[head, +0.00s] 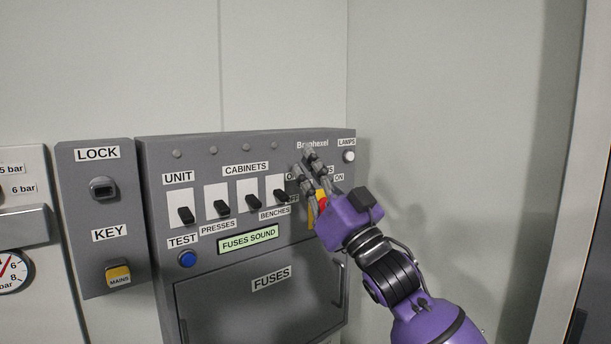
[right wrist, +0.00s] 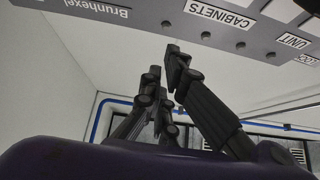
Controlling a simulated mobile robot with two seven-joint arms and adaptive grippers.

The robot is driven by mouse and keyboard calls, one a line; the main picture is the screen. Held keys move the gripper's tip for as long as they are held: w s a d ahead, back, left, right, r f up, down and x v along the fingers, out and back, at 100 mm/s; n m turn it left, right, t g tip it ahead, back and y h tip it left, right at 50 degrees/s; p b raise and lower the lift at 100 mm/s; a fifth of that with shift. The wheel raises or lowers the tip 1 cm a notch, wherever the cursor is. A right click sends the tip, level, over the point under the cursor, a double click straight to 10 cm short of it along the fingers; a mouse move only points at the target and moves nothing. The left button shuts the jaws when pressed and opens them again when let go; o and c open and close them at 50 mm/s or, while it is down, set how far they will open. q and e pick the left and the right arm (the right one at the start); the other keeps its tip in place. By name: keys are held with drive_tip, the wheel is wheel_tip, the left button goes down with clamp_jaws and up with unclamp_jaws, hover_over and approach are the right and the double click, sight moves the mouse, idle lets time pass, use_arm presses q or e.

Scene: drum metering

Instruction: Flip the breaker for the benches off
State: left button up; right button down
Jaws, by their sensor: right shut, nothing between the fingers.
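The benches breaker (head: 281,196) is the rightmost of a row of black levers on white plates, above its BENCHES label (head: 274,214). Its lever sits in the lower part of its plate, like the others. My right gripper (head: 302,166) is shut and empty, just right of this breaker and in front of the panel's right part. I cannot tell whether a finger touches the lever. The right wrist view shows the fingers (right wrist: 166,65) below the panel's upside-down labels; no breaker lever is clear there. My left gripper is not in view.
My right gripper partly hides a red and yellow switch (head: 321,201) and its labels. The unit (head: 186,215), presses (head: 222,207) and cabinets (head: 253,202) breakers stand to the left. A blue test button (head: 187,259) and the fuses door (head: 260,305) lie below. A side wall (head: 440,130) stands right.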

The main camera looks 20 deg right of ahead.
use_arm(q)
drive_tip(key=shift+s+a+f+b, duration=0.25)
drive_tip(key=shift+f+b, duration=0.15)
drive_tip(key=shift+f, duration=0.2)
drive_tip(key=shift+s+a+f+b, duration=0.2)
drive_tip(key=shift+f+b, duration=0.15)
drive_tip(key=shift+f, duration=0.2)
use_arm(e)
drive_tip(key=w+f+v, duration=0.1)
drive_tip(key=v, duration=0.7)
drive_tip(key=shift+f+h, duration=0.3)
drive_tip(key=shift+f, duration=0.3)
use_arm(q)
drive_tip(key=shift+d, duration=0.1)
use_arm(e)
drive_tip(key=shift+s, duration=0.1)
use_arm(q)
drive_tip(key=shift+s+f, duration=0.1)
